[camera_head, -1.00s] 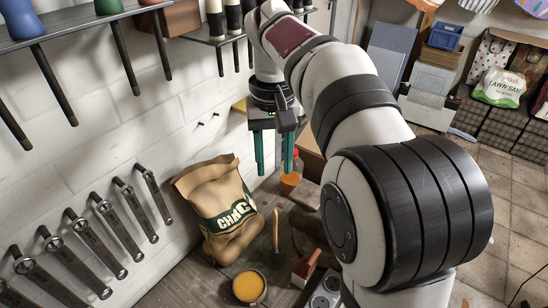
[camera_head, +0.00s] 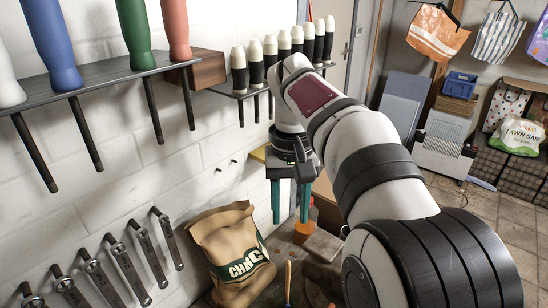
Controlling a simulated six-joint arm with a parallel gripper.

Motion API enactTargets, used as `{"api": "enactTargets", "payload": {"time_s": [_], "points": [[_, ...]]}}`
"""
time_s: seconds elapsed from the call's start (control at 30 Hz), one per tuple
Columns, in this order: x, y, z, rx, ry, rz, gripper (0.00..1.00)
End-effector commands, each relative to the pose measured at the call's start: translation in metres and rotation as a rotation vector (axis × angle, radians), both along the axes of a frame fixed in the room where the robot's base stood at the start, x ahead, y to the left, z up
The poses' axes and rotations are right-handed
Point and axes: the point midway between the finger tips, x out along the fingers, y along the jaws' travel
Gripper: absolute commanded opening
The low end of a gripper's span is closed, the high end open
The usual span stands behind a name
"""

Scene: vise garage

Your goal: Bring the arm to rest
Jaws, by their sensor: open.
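My arm reaches in from the lower right, bends at the top and comes down to the gripper. The gripper is above the bench, to the right of a brown paper charcoal bag (camera_head: 226,258) that stands against the white wall.
Spanners (camera_head: 127,262) hang at lower left. A lawn sand bag (camera_head: 517,137) and a blue crate (camera_head: 460,85) are at far right.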

Motion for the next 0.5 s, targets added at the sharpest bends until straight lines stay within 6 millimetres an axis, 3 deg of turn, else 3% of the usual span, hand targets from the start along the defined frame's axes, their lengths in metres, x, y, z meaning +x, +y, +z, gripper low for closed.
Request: {"api": "enactTargets", "payload": {"time_s": [0.07,0.17,0.3,0.4,0.5], "points": [[-0.018,-0.002,0.0,0.008,0.0,-0.022,0.45],[-0.077,-0.007,-0.01,0.04,0.006,-0.105,0.45],[-0.175,-0.006,-0.051,0.098,0.01,-0.266,0.45],[-0.226,-0.003,-0.085,0.129,0.014,-0.364,0.45],[-0.254,0.0,-0.107,0.146,0.018,-0.424,0.45]]}}
